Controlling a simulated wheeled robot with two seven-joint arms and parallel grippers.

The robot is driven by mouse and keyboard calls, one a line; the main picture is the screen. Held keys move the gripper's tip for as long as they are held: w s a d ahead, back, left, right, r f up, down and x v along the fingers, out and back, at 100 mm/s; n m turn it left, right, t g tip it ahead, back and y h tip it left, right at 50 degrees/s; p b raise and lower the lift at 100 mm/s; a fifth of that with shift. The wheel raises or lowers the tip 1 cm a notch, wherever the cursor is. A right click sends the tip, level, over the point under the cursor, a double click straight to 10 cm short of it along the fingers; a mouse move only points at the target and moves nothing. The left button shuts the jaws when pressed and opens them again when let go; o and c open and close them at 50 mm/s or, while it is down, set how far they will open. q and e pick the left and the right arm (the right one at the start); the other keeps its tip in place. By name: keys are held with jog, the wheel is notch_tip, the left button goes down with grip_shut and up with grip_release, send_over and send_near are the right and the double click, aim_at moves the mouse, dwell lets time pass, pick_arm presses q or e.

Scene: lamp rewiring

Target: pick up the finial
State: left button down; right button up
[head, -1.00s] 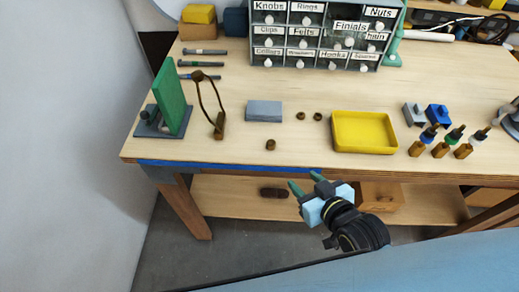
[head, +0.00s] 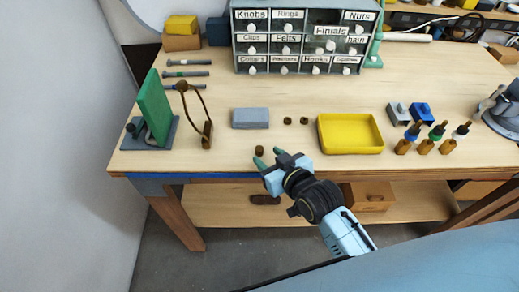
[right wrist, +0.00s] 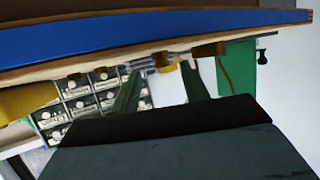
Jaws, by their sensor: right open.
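A small round brown piece (head: 259,150) stands on the bench near the front edge. Two similar brown pieces, one at the left (head: 287,121) and one at the right (head: 304,121), stand farther back. I cannot tell which, if any, is the finial. A drawer labelled Finials (head: 331,31) appears pulled out from the cabinet; its contents are not visible. My right gripper (head: 267,156) is open and empty at the bench's front edge, its green fingertips close to the nearest brown piece. Its spread fingers also show in the right wrist view (right wrist: 160,72). My left gripper is not in view.
A yellow tray (head: 350,149), a grey block (head: 250,118) and a harp-like wire loop on a brown base (head: 207,135) stand around the brown pieces. A green panel (head: 153,106) is at left. Several bottle-like pieces stand at right.

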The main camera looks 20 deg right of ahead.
aim_at(262, 152)
jog(key=x, duration=0.3)
jog(key=shift+w+a+f, duration=0.1)
jog(key=shift+w, duration=0.05)
grip_shut()
